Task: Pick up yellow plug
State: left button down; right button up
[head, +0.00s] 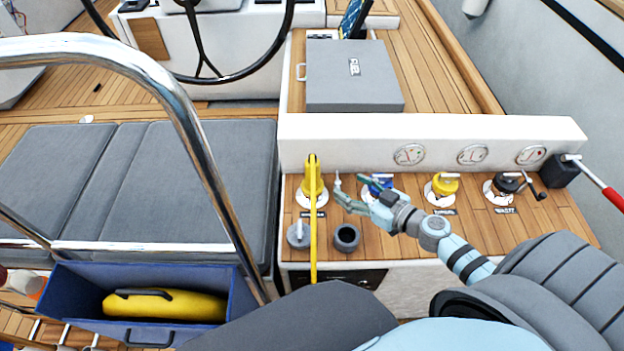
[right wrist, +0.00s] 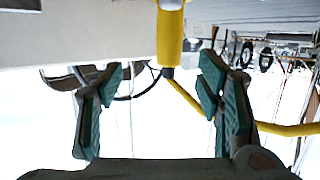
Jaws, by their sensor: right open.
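The yellow plug (head: 312,178) stands in a round white-rimmed socket at the left end of the wooden console, with its yellow cable (head: 313,245) running down over the front edge. My right gripper (head: 339,188) is open and just to the right of the plug, fingers pointing at it. In the right wrist view, the plug (right wrist: 170,38) is ahead, between the two teal open fingers (right wrist: 163,78) across the picture. The fingers do not appear to touch it. The cable bends away to the right there. My left gripper is not in view.
A blue-capped fitting (head: 377,184) partly behind my right gripper, a yellow-capped fitting (head: 445,184) and a black-capped fitting (head: 507,182) line the console. A dark open cup (head: 346,238) and a grey cap (head: 298,235) are in front. A chrome rail (head: 190,125) arches at left.

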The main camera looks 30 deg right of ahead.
aim_at(318, 175)
jog(key=b+x, duration=0.1)
jog(key=x, duration=0.3)
jog(key=a+b+x, duration=0.1)
jog(key=x, duration=0.4)
jog(key=b+x, duration=0.2)
jog(key=x, duration=0.3)
jog(key=shift+s+a+f, duration=0.2)
jog(key=shift+s+f, duration=0.05)
jog(key=shift+f, duration=0.1)
jog(key=shift+w, duration=0.15)
jog(key=shift+r, duration=0.15)
grip_shut()
